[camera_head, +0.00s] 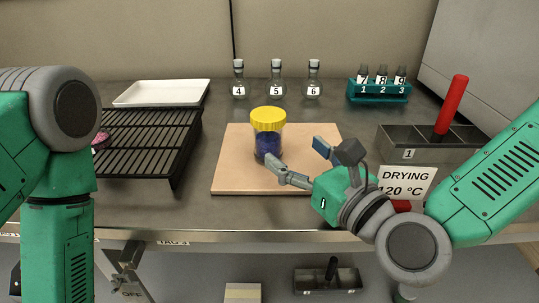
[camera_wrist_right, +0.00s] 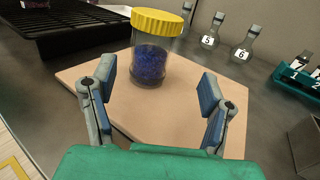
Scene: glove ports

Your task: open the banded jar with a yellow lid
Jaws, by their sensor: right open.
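A clear jar with a ribbed yellow lid (camera_head: 267,117) and dark blue granules (camera_head: 268,147) inside stands upright on a tan board (camera_head: 230,178). The lid is on the jar. In the right wrist view the jar (camera_wrist_right: 152,62) stands beyond the fingers, roughly between their lines. My right gripper (camera_head: 295,153) is open and empty, to the right and near side of the jar. In the head view one fingertip overlaps the jar's lower edge; I cannot tell whether it touches. My left arm shows at the left, but its gripper is out of view.
A black wire rack (camera_head: 145,138) and a white tray (camera_head: 163,93) are at the left. Numbered flasks (camera_head: 277,82) stand behind the board. A teal vial rack (camera_head: 379,91) is at back right. A grey divided bin (camera_head: 395,143) with a red-handled tool (camera_head: 452,103) is at right.

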